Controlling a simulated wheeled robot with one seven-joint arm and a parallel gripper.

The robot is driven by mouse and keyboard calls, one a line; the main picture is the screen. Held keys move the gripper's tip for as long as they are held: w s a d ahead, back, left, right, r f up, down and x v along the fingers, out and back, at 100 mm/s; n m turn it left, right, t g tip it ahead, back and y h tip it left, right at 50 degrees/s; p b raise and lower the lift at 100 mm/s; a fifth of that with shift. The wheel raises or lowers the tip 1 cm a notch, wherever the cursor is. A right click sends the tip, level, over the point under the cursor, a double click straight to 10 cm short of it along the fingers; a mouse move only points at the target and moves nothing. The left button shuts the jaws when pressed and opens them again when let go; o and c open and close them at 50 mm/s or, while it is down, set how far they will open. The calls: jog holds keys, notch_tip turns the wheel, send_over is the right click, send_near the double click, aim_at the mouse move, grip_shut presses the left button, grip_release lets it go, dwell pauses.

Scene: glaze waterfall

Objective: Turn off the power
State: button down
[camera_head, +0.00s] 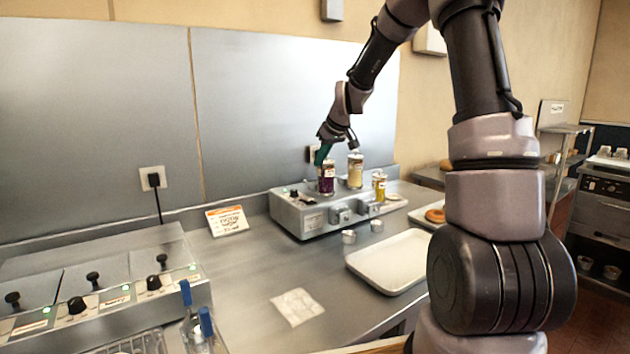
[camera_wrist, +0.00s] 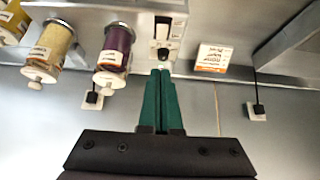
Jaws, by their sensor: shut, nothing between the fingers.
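A grey glaze machine (camera_head: 318,213) stands on the counter and holds a purple jar (camera_head: 326,178), a cream jar (camera_head: 355,170) and a yellow jar (camera_head: 379,185). A black switch-like part (camera_wrist: 163,53) sits on a pale panel of the machine in the wrist view; its position is hard to tell. My gripper (camera_wrist: 160,72) has its green fingers together and empty, with the tips close to that part; contact cannot be told. In the head view my gripper (camera_head: 321,155) is behind the purple jar, which partly hides it. The purple jar (camera_wrist: 115,50) is beside my fingers in the wrist view.
A wall outlet (camera_head: 153,178) with a black plug is at the left, and another outlet (camera_head: 313,153) is behind the machine. An orange-white sign (camera_head: 227,220) stands left of the machine. A white tray (camera_head: 388,262) lies in front. A second unit with black knobs (camera_head: 100,285) is front left.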

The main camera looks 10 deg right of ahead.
send_over(313, 204)
jog(key=w, duration=0.1)
jog(key=f, duration=0.8)
jog(key=shift+w+a+f, duration=0.15)
jog(key=shift+a, duration=0.15)
jog(key=shift+s+d+f, duration=0.1)
jog(key=shift+s+f, duration=0.05)
jog(key=shift+f, duration=0.4)
jog(key=shift+s+d+f, duration=0.1)
jog(key=shift+s+f, duration=0.05)
jog(key=shift+f, duration=0.4)
jog(key=shift+s+f, duration=0.1)
jog(key=shift+f, duration=0.55)
jog(key=shift+s+d+f, duration=0.1)
jog(key=shift+s+f, duration=0.1)
jog(key=shift+f, duration=0.25)
jog(key=shift+r, duration=0.15)
jog(key=shift+r, duration=0.7)
jog(key=shift+r, duration=0.1)
